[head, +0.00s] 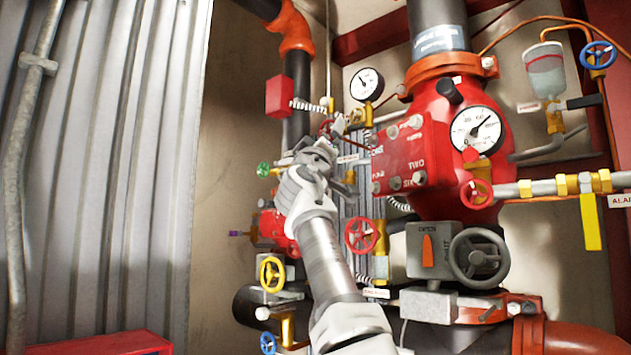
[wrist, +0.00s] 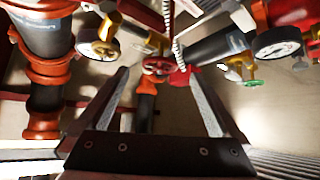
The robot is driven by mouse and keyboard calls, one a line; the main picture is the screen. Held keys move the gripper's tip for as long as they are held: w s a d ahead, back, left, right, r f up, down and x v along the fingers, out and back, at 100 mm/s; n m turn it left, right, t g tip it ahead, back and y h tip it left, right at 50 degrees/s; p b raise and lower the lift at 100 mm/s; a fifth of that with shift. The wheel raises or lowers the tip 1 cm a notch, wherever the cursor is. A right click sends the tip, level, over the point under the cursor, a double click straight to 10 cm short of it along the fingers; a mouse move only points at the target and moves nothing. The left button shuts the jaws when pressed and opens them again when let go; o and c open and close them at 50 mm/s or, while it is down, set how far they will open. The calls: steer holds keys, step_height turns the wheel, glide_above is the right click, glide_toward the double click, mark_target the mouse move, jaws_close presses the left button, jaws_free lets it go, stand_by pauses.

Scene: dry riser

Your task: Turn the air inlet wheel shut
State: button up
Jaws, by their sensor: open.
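My gripper (head: 326,143) reaches up the middle of the pipework in the head view. In the wrist view my gripper (wrist: 158,74) is open, its two fingers wide apart with nothing between them. A small red wheel (wrist: 158,65) shows just beyond the fingertips, centred in the gap and apart from them. In the head view a dark red wheel (head: 326,128) sits at the gripper's tip, partly hidden by it. I cannot read a label that names the air inlet wheel.
Other wheels surround the arm: a green one (head: 263,169), a red one (head: 361,235), a yellow one (head: 272,274) and a large grey one (head: 479,258). A gauge (head: 367,84) and a red valve block (head: 399,155) are close by. A corrugated wall (head: 95,170) stands left.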

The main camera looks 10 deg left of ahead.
steer(key=b+v, duration=1.1)
steer(key=shift+d, duration=0.1)
stand_by(0.6)
